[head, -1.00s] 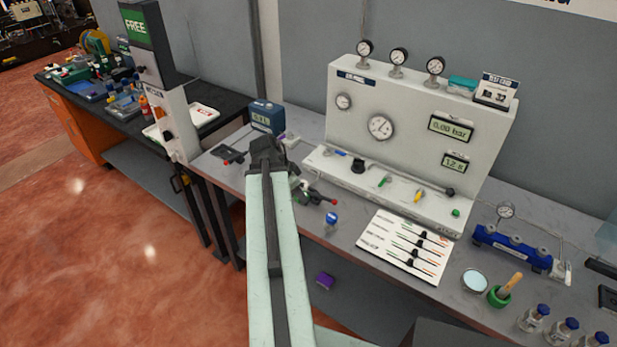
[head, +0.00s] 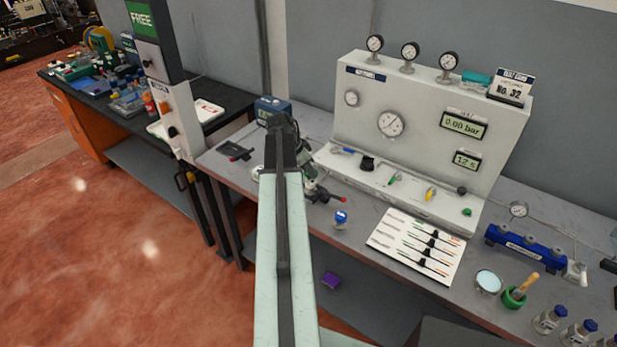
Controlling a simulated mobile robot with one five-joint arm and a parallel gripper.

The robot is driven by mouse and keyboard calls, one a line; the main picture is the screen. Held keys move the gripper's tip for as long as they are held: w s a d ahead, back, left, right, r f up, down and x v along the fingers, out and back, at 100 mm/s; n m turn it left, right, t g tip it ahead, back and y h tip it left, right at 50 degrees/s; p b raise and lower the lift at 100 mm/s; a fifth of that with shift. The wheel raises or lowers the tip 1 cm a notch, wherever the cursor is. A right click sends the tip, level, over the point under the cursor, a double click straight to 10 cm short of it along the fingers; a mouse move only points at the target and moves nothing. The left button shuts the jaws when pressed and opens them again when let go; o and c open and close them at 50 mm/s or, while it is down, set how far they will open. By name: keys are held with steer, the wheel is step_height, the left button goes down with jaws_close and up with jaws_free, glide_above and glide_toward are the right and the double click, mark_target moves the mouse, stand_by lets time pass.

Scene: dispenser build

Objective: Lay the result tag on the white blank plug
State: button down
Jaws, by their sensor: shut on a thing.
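My arm rises from the bottom of the head view and bends at a dark joint. Dark and pale parts show just right of that joint, over the bench, and I take them for my gripper (head: 308,168). The arm covers much of it, so its fingertips and what they hold are not clear. I cannot make out the result tag. I cannot pick out the white blank plug for sure; a small pale round thing (head: 257,172) shows just left of the arm, partly covered by it.
A white panel with gauges (head: 425,135) stands at the back of the grey bench. A red-ended tool (head: 332,197), a blue-topped piece (head: 341,219), a white card with dark tools (head: 415,246) and a blue manifold (head: 525,249) lie along it.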

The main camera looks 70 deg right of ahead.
step_height(320, 180, down, 3)
steer(key=shift+r+b, duration=0.2)
steer(key=shift+b, duration=0.45)
steer(key=shift+r, duration=0.2)
steer(key=shift+f, duration=0.1)
steer(key=c, duration=1.1)
jaws_free()
steer(key=shift+o, duration=0.2)
steer(key=shift+r+p, duration=0.3)
steer(key=shift+p, duration=0.15)
steer(key=p+v, duration=1)
steer(key=v, duration=0.1)
steer(key=shift+a+r, duration=0.2)
